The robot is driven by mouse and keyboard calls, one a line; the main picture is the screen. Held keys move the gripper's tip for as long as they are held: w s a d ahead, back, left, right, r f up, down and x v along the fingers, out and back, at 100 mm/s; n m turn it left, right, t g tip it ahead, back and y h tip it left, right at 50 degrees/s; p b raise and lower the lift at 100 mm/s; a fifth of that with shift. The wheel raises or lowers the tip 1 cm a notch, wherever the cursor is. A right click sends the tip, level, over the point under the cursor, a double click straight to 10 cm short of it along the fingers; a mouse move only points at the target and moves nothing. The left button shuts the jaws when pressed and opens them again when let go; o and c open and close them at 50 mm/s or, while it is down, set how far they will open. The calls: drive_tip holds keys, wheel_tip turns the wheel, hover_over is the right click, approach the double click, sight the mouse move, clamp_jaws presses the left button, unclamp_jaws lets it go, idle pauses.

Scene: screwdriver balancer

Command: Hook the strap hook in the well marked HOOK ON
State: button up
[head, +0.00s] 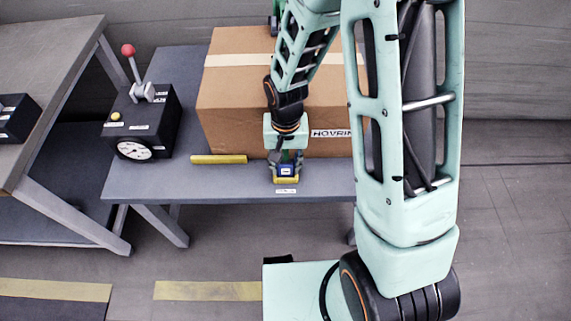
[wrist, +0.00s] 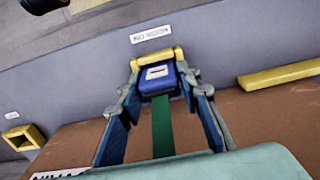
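The strap hook is a blue block with a white label (wrist: 157,73), at the end of a green strap (wrist: 163,128). It also shows in the head view (head: 286,169). My gripper (wrist: 158,70) has its two fingers against the hook's sides and appears shut on it. A yellow well (wrist: 158,56) lies right at the hook's far end, by the table's front edge. In the head view the well (head: 286,180) shows just below the hook. A white label (wrist: 151,34), upside down in the wrist view, is beside the well. I cannot tell how deep the hook sits.
A cardboard box (head: 235,105) stands behind my gripper on the grey table (head: 150,185). A yellow bar (head: 218,159) lies to its left. A black box with a red-knobbed lever (head: 140,120) stands further left. Another yellow well (wrist: 22,142) shows in the wrist view.

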drive_tip(key=o, duration=0.4)
wheel_tip(320, 180, up, 12)
drive_tip(key=shift+r, duration=0.1)
idle(0.5)
idle(0.4)
